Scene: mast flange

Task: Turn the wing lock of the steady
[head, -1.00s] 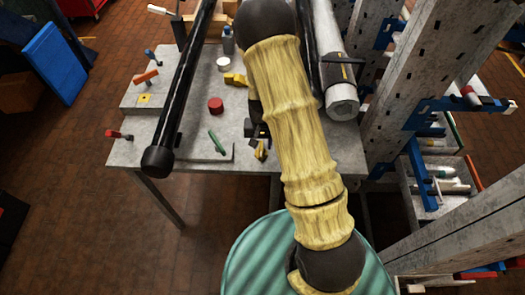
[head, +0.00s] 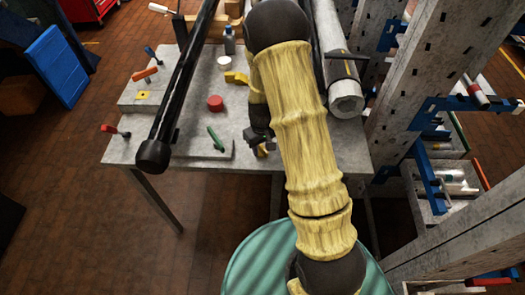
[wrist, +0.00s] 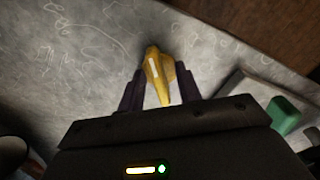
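A yellow winged piece (wrist: 155,66), which looks like the wing lock, stands on the grey surface in the wrist view. The two dark fingers of my gripper (wrist: 160,90) are on either side of it, with a narrow gap showing at each side. My gripper is open around it, and I cannot tell whether either finger touches. In the head view my gripper (head: 262,140) is low over the table's front edge, beside my forearm. It hides most of the yellow piece there. Which part is the steady is not clear.
On the grey table (head: 190,120) are a green lever (head: 216,139), a red round knob (head: 215,103), a yellow block (head: 236,78) and a white disc (head: 224,61). A long black bar (head: 180,95) crosses at left.

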